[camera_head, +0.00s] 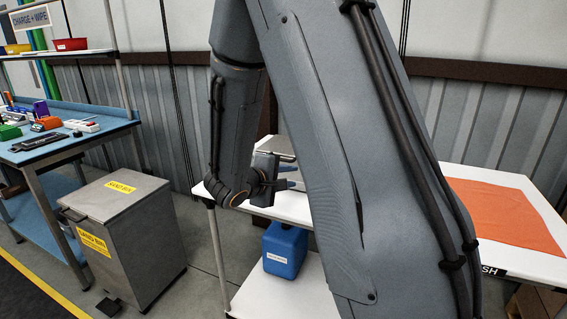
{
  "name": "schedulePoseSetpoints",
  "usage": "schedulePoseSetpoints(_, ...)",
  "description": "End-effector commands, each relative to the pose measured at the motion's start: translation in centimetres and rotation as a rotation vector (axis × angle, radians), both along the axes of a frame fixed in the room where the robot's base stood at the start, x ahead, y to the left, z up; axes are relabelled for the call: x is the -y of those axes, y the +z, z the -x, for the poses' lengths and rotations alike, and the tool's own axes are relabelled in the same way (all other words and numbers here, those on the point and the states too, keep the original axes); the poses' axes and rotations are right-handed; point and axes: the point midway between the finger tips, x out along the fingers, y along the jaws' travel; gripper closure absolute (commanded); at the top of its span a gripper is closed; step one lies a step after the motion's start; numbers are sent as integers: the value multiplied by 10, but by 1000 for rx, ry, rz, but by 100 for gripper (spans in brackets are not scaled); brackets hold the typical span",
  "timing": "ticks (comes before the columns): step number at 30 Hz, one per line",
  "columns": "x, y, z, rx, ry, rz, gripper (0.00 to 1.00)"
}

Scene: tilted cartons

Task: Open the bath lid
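My gripper (289,177) is in the middle of the picture, over the white table (300,207), pointing right. Two bluish finger ends show one above the other with a gap between them, and nothing is seen in the gap. A grey metal thing (277,146) with a flat top stands just behind and above the gripper; it may be the bath, but my arm hides most of it. I cannot make out the lid or its handle, nor tell whether the gripper touches it.
A grey lidded bin (125,225) with yellow labels stands left on the floor. A blue workbench (75,135) holding small items is at far left. A blue container (285,250) sits on the shelf under the white table. An orange cloth (505,212) lies at right.

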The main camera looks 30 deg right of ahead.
Motion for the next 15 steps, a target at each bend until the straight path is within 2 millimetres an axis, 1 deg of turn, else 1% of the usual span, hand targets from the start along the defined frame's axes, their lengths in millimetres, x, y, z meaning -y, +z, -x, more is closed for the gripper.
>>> schedulePoseSetpoints(1, -4, 3, -16, 35, 43, 28, 73)
schedulePoseSetpoints(3, -10, 9, -33, 79, 93, 55, 73)
schedulePoseSetpoints(4, -13, 11, -39, 93, 110, 64, 73)
schedulePoseSetpoints(7, -17, 15, -52, 127, 147, 80, 73)
schedulePoseSetpoints(9, -16, 17, -57, 136, 158, 85, 73)
schedulePoseSetpoints(11, -12, 16, -61, 138, 160, 86, 73)
schedulePoseSetpoints(15, 4, 12, -72, 136, 157, 86, 73)
